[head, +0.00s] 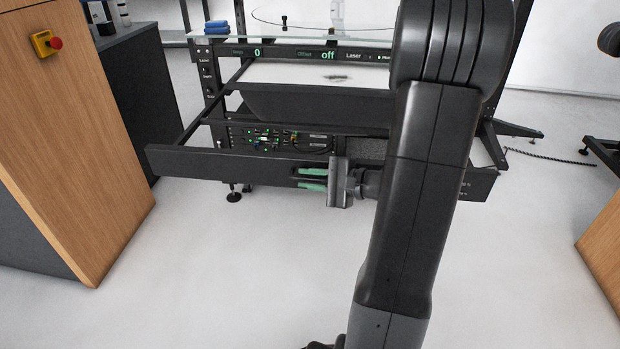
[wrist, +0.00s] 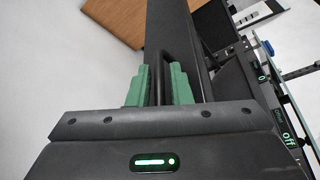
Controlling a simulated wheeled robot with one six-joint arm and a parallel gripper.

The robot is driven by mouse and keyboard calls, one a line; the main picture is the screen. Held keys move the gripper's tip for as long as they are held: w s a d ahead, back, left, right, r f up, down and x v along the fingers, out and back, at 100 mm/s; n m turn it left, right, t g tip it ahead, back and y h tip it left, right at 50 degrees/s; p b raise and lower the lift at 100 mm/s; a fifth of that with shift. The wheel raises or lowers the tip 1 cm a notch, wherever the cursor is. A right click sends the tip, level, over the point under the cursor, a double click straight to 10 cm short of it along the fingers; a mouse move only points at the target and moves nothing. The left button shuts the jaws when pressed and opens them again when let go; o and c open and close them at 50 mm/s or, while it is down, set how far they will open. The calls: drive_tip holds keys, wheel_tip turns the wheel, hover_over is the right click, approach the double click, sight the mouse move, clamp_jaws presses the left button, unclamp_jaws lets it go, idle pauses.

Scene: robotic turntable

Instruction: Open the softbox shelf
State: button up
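The softbox shelf has a long dark front panel (head: 225,164) and stands pulled out from the turntable frame, with its side rail showing at the left. The softbox (head: 305,103), a dark tapered box with a white top, sits behind the panel. My gripper (head: 312,179) is at the dark handle on the front panel. In the wrist view, its green fingers (wrist: 159,88) lie on both sides of the handle (wrist: 166,60) and appear closed on it. My arm hides the right part of the shelf and softbox in the head view.
The turntable's control strip (head: 300,54) reads "0" and "off", with a glass top above it. A wooden cabinet (head: 65,150) with a red emergency button (head: 55,43) stands close at the left. Another wooden edge (head: 603,245) is at the right. The floor in front is clear.

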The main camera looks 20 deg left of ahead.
drive_tip(key=p+v, duration=0.3)
drive_tip(key=v, duration=1)
drive_tip(key=shift+d+p, duration=0.3)
drive_tip(key=shift+d, duration=0.1)
drive_tip(key=shift+s, duration=0.1)
drive_tip(key=b+x, duration=0.3)
drive_tip(key=x, duration=1.1)
drive_tip(key=shift+r+b, duration=0.1)
drive_tip(key=shift+b, duration=0.2)
drive_tip(key=shift+d, duration=0.1)
